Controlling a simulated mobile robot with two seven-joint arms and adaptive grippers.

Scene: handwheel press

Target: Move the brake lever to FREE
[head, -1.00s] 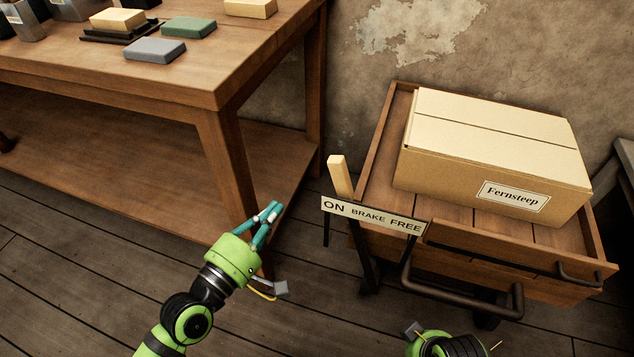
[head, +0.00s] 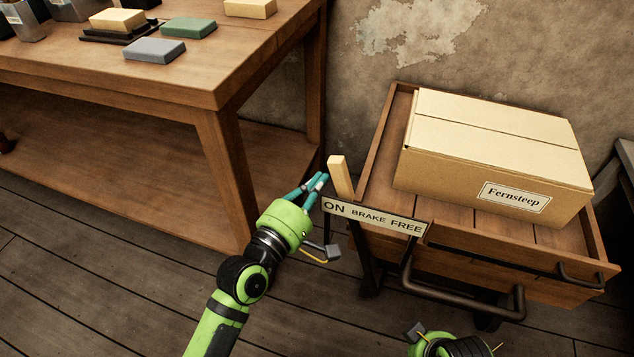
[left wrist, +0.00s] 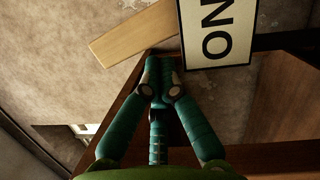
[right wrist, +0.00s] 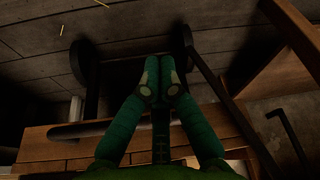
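The brake lever (head: 340,177) is a pale wooden handle standing above the label plate (head: 374,216). The plate reads ON, BRAKE, FREE from left to right, and the lever stands at its ON end. My left gripper (head: 319,181) is just left of the lever, fingertips together and empty. In the left wrist view the lever (left wrist: 135,33) crosses beyond the shut fingertips (left wrist: 162,75), beside the ON lettering. I cannot tell whether they touch. My right gripper's fingers are hidden in the head view; in the right wrist view the fingertips (right wrist: 162,75) are together, with nothing between them.
The wooden cart (head: 385,130) carries a cardboard box (head: 490,150) marked Fernsteep. A dark push handle (head: 460,310) juts from its front. A workbench (head: 215,85) with several blocks stands at left. The floor between bench and cart is open.

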